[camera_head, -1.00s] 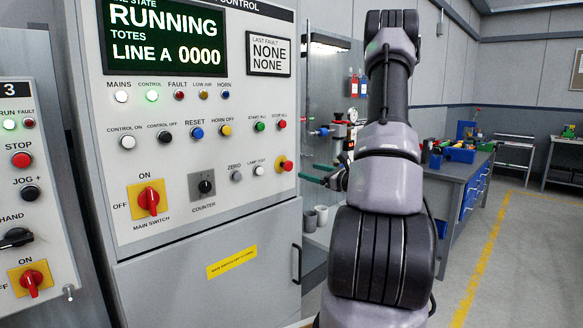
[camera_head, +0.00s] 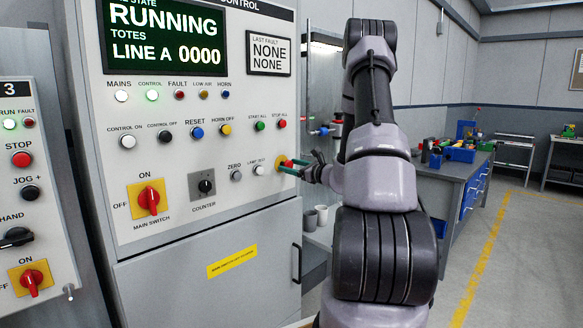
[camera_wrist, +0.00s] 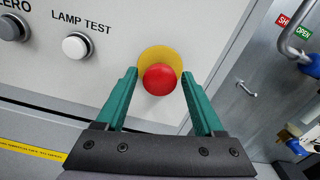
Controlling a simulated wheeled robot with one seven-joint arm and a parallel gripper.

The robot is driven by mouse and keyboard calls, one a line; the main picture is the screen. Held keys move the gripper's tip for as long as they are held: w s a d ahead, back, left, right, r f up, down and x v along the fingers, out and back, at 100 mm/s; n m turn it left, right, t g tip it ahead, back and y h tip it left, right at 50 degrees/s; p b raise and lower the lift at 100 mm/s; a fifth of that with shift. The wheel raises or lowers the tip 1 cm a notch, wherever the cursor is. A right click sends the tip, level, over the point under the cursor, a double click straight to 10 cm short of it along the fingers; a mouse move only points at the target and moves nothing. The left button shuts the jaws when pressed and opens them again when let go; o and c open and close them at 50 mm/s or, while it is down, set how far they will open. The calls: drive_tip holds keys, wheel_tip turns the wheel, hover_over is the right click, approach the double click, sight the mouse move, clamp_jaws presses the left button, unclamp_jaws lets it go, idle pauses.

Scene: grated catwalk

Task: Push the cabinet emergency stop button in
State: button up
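The emergency stop button is a red mushroom head (camera_wrist: 160,79) on a round yellow plate (camera_wrist: 158,55), at the lower right of the grey cabinet's panel. In the head view the red button (camera_head: 289,164) is partly covered by my gripper (camera_head: 294,168). In the wrist view my gripper (camera_wrist: 160,85) is open, with its two green fingers apart on either side of the button. Nothing is held between them. Whether the fingertips touch the cabinet face cannot be told.
A white lamp test button (camera_wrist: 77,46) sits left of the stop button. The red stop-all button (camera_head: 282,124) is above it. A door handle (camera_head: 296,263) is on the cabinet below. A workbench (camera_head: 455,180) stands to the right with open floor beyond.

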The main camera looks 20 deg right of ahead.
clamp_jaws()
drive_tip(key=shift+x, duration=0.8)
drive_tip(key=shift+r, duration=0.1)
drive_tip(key=shift+o, duration=1.8)
unclamp_jaws()
drive_tip(key=v, duration=1)
drive_tip(key=shift+s, duration=0.35)
drive_tip(key=shift+d, duration=0.1)
